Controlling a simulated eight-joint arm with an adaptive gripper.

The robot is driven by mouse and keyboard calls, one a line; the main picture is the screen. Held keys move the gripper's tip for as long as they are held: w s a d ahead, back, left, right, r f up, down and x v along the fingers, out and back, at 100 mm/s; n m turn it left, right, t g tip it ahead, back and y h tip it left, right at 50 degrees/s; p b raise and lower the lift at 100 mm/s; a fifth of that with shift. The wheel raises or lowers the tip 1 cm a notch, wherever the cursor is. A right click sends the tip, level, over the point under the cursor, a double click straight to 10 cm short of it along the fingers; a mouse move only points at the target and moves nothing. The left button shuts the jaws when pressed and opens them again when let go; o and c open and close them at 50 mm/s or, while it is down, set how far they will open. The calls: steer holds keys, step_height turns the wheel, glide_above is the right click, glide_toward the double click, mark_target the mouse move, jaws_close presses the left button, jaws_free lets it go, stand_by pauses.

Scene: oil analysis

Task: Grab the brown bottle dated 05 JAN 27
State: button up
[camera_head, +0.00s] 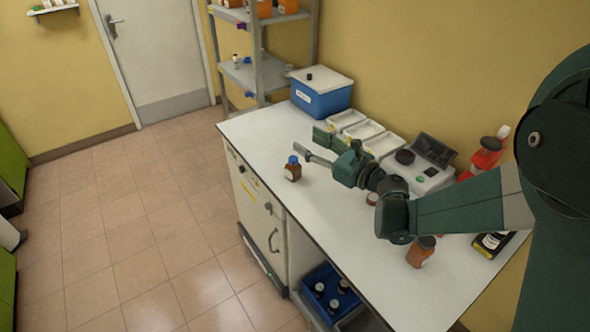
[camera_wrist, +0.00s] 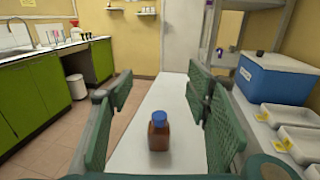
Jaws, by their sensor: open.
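A small brown bottle with a blue cap (camera_head: 293,168) stands upright on the white bench near its left front edge. In the wrist view this bottle (camera_wrist: 159,134) appears low, in the gap between my two fingers. No date can be read on it. My gripper (camera_head: 310,157) is open and empty, just right of the bottle and pointing left over the bench. In the wrist view the fingers of my gripper (camera_wrist: 160,88) stand wide apart. A second brown bottle with a dark cap (camera_head: 421,252) stands behind my arm, nearer the bench's front right; its date is unreadable.
A blue box with a white lid (camera_head: 322,95) stands at the back of the bench, beside white trays (camera_head: 362,131). A dark-lidded instrument (camera_head: 428,165) and a red bottle (camera_head: 486,158) are farther right. A blue crate (camera_head: 332,290) with several bottles sits below. The bench around the blue-capped bottle is clear.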

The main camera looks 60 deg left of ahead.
glide_toward(297, 161)
steer(key=a, duration=0.3)
steer(key=shift+s+a+f, duration=0.15)
steer(key=shift+s+a, duration=0.25)
steer(key=shift+s+a, duration=0.25)
steer(key=shift+a, duration=1.05)
steer(key=shift+s+a+b, duration=0.25)
steer(key=shift+a+b, duration=0.05)
steer(key=shift+a, duration=1)
steer(key=shift+s+a+b, duration=0.25)
steer(key=shift+a+b, duration=0.05)
steer(key=shift+a, duration=0.95)
steer(key=c, duration=1.5)
steer(key=shift+r+p, duration=0.95)
steer(key=shift+r, duration=4.15)
